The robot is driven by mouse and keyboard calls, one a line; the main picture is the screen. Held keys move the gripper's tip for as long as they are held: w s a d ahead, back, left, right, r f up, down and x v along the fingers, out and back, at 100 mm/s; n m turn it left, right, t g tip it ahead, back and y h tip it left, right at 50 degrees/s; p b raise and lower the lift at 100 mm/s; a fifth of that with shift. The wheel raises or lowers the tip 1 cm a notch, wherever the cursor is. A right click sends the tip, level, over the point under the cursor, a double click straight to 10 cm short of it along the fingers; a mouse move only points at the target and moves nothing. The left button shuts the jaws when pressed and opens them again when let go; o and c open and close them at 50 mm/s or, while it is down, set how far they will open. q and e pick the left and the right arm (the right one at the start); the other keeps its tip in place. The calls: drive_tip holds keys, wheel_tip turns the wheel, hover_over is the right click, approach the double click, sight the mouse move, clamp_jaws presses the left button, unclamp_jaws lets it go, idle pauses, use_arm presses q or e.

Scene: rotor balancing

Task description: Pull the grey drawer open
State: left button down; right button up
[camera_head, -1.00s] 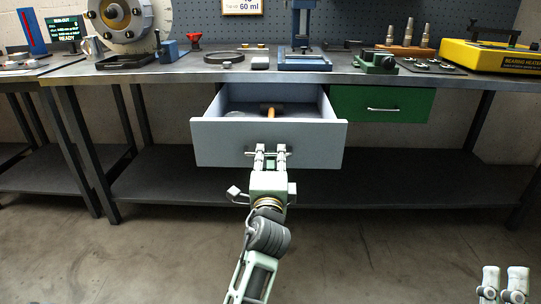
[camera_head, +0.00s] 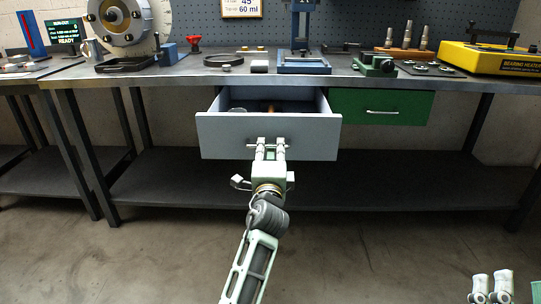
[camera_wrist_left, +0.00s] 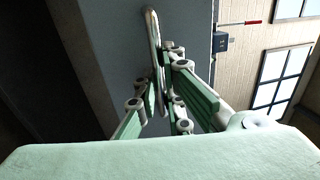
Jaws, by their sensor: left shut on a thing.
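The grey drawer (camera_head: 225,138) stands partly open under the bench, left of a green drawer. Its bar handle is behind my gripper in the head view and shows in the left wrist view (camera_wrist_left: 152,40). My left gripper (camera_head: 270,146) is at the middle of the drawer front, its fingers shut on the handle. Inside the drawer a tool with an orange-brown handle (camera_head: 270,107) is partly hidden by the front. My right gripper (camera_head: 491,288) shows only in part at the bottom right, away from the drawer; its opening is unclear.
The green drawer (camera_head: 382,106) beside it is shut. The bench top (camera_head: 190,74) above carries a blue-framed stand, a green vise, a yellow bearing heater (camera_head: 495,58) and other tools. A dark lower shelf (camera_head: 400,180) runs below. The floor in front is clear.

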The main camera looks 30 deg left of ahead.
use_arm(q)
drive_tip(key=shift+w+a, duration=0.2)
drive_tip(key=c, duration=2.1)
unclamp_jaws()
drive_tip(key=v, duration=0.7)
drive_tip(key=shift+s+d, duration=0.2)
drive_tip(key=shift+s, duration=0.05)
drive_tip(key=shift+d, duration=0.1)
